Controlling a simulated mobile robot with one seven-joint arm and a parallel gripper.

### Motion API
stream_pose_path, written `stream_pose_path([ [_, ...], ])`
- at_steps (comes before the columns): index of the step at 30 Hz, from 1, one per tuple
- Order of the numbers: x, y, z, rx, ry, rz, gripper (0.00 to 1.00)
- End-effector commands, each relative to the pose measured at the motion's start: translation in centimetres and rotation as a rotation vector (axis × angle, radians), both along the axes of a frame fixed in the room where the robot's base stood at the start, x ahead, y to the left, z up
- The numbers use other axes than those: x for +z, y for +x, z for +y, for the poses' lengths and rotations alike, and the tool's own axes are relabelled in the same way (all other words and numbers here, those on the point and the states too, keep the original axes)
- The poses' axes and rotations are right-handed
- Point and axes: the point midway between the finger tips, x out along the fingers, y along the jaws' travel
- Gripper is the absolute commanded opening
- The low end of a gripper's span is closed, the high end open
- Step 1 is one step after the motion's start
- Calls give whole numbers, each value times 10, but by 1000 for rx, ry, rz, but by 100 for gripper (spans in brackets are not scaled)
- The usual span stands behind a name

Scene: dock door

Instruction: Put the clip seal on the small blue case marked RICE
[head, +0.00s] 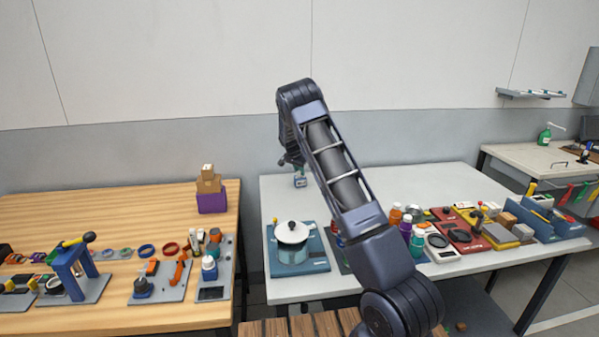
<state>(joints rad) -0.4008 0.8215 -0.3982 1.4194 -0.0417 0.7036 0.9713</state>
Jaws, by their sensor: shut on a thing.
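My gripper (298,173) hangs from the arm over the back left part of the grey table (400,183). It is shut on a small blue-grey thing (300,183), which shows just below the fingers. The thing is too small in the picture to tell whether it is the clip seal, and I cannot tell whether it touches the table top. I cannot make out a small blue case marked RICE; no such lettering is readable. My arm hides part of the middle of the grey table.
Bottles (396,214), a white scale (441,250) and red trays (492,234) crowd the right. A wooden table (110,218) at left holds a purple box (212,203) under cartons. The grey table's back is mostly clear.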

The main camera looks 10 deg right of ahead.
Motion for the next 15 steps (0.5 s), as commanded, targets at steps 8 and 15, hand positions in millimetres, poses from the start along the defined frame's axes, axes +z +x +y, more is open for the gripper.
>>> stream_pose_path([
  [8,-3,0,0,0,0,0,34],
  [15,-3,0,0,0,0,0,41],
])
